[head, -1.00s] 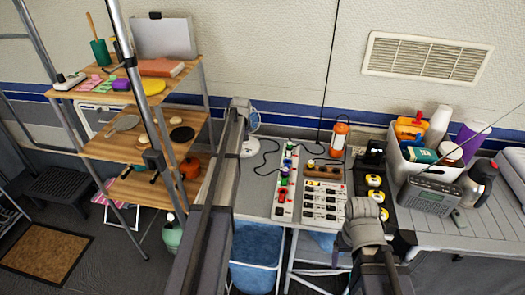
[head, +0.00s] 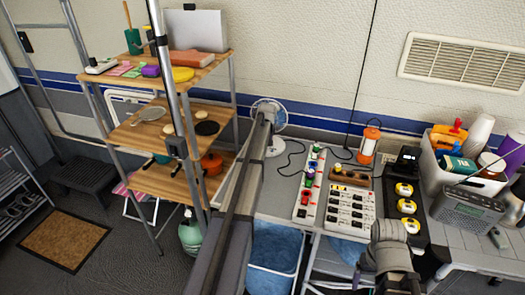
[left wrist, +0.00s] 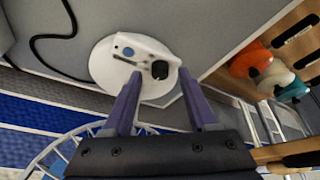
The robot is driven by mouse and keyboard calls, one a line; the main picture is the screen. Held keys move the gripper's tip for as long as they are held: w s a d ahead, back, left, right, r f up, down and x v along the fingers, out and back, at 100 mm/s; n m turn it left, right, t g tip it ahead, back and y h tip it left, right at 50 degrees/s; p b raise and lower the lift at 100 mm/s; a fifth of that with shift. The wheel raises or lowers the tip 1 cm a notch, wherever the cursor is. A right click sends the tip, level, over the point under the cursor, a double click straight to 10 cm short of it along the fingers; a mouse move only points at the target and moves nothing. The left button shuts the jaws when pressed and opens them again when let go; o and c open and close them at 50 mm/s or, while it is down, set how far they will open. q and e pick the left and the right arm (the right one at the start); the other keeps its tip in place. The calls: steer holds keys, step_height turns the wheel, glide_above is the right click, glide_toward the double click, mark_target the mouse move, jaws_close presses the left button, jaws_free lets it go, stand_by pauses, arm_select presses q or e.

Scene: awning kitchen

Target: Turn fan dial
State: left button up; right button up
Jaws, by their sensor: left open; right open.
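The white fan (head: 275,113) stands on the grey counter beside the shelf, partly hidden behind my left arm in the head view. In the left wrist view its round white base (left wrist: 110,68) carries a black dial (left wrist: 160,69) and a blue button (left wrist: 128,51). My left gripper (left wrist: 159,77) is open, its two fingers pointing at the base. The dial shows between the fingertips; whether they touch it I cannot tell. My right gripper (head: 388,240) is over the counter's front edge, far from the fan; its fingers are hard to make out.
Power strips (head: 308,189) with several plugs, an orange lantern (head: 369,143), a radio (head: 465,212) and a white bin (head: 448,172) of bottles crowd the counter. A wooden shelf (head: 150,132) stands left of the fan. A black cable (left wrist: 42,38) lies near the fan base.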

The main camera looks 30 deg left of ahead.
arm_select(q)
steer(key=shift+w+a+f, duration=0.1)
steer(key=shift+w+f, duration=0.05)
steer(key=shift+f, duration=0.25)
jaws_close()
stand_by(0.4)
